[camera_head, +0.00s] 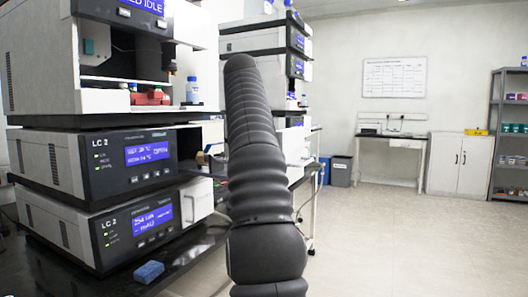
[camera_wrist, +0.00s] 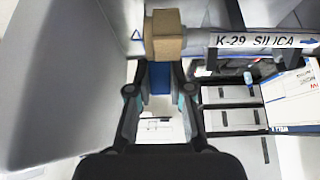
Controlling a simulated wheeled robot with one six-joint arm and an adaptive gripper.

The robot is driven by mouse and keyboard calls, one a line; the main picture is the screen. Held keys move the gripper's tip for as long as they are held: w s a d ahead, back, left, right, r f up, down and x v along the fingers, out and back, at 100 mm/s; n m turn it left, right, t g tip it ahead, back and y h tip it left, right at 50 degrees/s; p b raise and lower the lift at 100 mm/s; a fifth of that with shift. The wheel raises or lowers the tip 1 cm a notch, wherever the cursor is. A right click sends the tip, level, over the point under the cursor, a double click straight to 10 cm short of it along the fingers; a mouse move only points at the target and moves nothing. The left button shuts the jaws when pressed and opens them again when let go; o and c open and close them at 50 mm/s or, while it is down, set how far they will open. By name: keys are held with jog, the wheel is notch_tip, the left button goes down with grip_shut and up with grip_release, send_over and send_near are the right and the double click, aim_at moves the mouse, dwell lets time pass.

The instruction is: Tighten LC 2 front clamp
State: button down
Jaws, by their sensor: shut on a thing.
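Two stacked modules marked LC 2 (camera_head: 130,160) stand at the left in the head view, with lit blue displays. The tan block sits at the left end of a pale column (camera_wrist: 262,41) labelled K-29 SILICA. A blue strip (camera_wrist: 158,80) shows between the fingers, below the block. The exact finger contact is hard to see. In the head view my arm hides the gripper and the clamp.
A blue block (camera_head: 149,272) lies on the dark bench (camera_head: 185,255) in front of the modules. Another instrument stack (camera_head: 266,40) stands behind my arm. A large grey surface (camera_wrist: 55,70) fills the wrist view's left. The floor at right is clear.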

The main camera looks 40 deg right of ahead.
jog(key=shift+f, duration=0.1)
dwell(0.6)
jog(key=c, duration=1)
grip_release()
jog(key=shift+d, duration=0.1)
jog(key=shift+c, duration=0.2)
jog(key=shift+s+a+r+h, duration=0.1)
jog(key=shift+a+r+h, duration=0.1)
jog(key=shift+a+h, duration=0.15)
